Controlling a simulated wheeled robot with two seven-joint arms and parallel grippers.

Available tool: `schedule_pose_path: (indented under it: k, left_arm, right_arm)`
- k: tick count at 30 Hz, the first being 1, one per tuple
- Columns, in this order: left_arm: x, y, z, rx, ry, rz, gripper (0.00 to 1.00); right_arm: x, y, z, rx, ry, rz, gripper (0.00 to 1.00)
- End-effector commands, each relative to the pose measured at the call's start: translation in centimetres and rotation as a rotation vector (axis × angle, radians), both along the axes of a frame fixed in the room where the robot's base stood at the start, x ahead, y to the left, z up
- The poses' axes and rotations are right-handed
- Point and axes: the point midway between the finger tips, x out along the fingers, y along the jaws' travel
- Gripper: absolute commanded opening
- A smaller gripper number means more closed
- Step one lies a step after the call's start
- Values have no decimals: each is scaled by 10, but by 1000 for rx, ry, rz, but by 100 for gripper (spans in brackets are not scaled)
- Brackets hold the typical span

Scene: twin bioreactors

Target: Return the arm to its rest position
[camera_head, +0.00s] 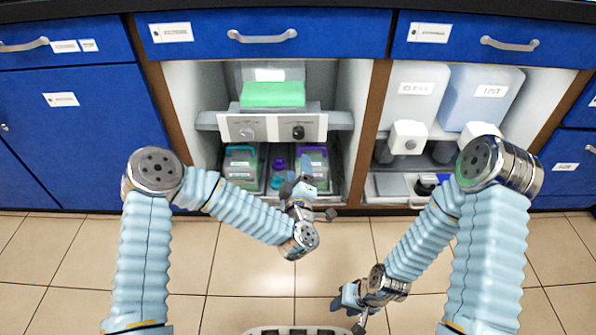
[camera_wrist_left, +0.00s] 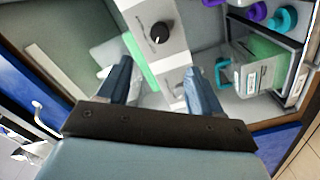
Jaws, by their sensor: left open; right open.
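My left arm (camera_head: 240,215) comes in from the left and reaches toward the open cabinet bay. My left gripper (camera_head: 308,182) is in front of the lower shelf, close to the containers there. In the left wrist view its two fingers (camera_wrist_left: 159,72) are apart, with nothing held between them. The control panel (camera_head: 272,127) with knobs lies beyond the fingers in that view. My right arm (camera_head: 425,240) is bent inward from the right. My right gripper (camera_head: 352,300) is low over the tiled floor, open and apart from everything.
A clear container with green contents (camera_head: 272,94) stands above the panel. Green-filled boxes, one with a teal handle (camera_head: 240,162) and one with a purple handle (camera_head: 313,160), sit below. White (camera_head: 415,92) and blue (camera_head: 480,98) jugs stand in the right bay. The floor in front is clear.

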Motion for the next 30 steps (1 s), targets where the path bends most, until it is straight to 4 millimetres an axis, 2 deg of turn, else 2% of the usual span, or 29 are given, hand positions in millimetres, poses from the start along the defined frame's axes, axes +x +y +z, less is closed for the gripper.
schedule_pose_path:
  k: [14,17,19,20,22,25,27,30]
  left_arm:
    - [0,0,-1,7,7,-9,65]
    - [-6,-3,-10,58,72,-87,65]
    - [-18,-4,-28,131,173,-198,65]
    - [-27,-3,-39,169,235,-258,65]
    - [-58,8,-69,260,410,-401,65]
    - [-121,39,-108,360,691,-586,65]
    - [-165,62,-124,393,863,-679,65]
    - [-218,91,-133,408,1058,-771,65]
  right_arm:
    - [0,0,2,0,0,0,43]
    - [0,0,14,0,1,1,43]
    - [-1,1,29,1,0,2,43]
    - [-1,2,36,1,0,3,43]
    - [-1,3,55,2,-1,5,43]
    - [-2,4,76,3,-1,8,43]
    - [-3,5,86,4,-1,10,43]
    - [-3,6,96,4,-1,12,43]
